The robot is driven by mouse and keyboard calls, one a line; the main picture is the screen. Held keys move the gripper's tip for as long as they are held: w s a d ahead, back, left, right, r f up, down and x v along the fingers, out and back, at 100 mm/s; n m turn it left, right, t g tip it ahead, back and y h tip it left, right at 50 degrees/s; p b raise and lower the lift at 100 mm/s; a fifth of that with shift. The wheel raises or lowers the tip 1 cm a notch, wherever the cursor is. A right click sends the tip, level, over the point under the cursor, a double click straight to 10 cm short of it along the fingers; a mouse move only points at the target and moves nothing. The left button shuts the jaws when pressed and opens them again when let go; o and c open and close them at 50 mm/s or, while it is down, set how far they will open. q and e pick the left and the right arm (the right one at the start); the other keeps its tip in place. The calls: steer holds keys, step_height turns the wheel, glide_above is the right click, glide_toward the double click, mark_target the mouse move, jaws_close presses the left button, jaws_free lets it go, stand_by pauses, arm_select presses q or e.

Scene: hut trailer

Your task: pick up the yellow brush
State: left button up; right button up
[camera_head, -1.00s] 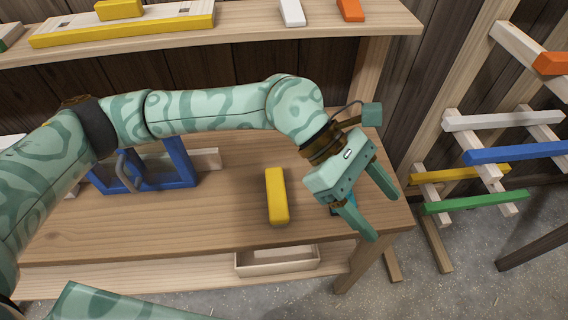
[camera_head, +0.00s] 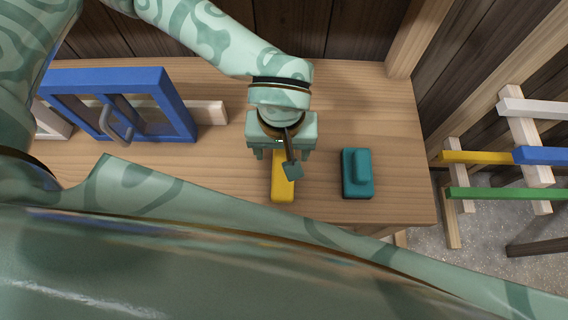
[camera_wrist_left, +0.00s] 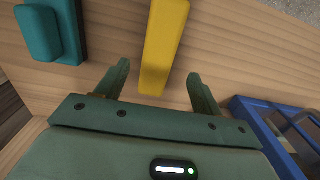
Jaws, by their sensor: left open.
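The yellow brush (camera_head: 282,188) is a plain yellow bar lying on the wooden table, partly hidden under my gripper in the head view. In the left wrist view the yellow brush (camera_wrist_left: 163,45) lies ahead of the fingers, its near end close to the gap between them. My left gripper (camera_head: 283,155) is over the far part of the brush, pointing down. In the wrist view the left gripper (camera_wrist_left: 157,85) is open and empty, with one finger on each side of the brush's line. My right gripper is not seen.
A teal block with a raised handle (camera_head: 357,173) sits right of the brush. A blue frame with a grey handle (camera_head: 120,105) stands at the left, before a pale wood bar (camera_head: 211,113). A rack with coloured bars (camera_head: 500,193) is beyond the table's right edge.

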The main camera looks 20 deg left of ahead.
arm_select(q)
steer(key=f, duration=0.6)
steer(key=shift+s+d, duration=0.15)
steer(key=shift+d, duration=0.05)
steer(key=shift+r, duration=0.1)
steer(key=c, duration=1.2)
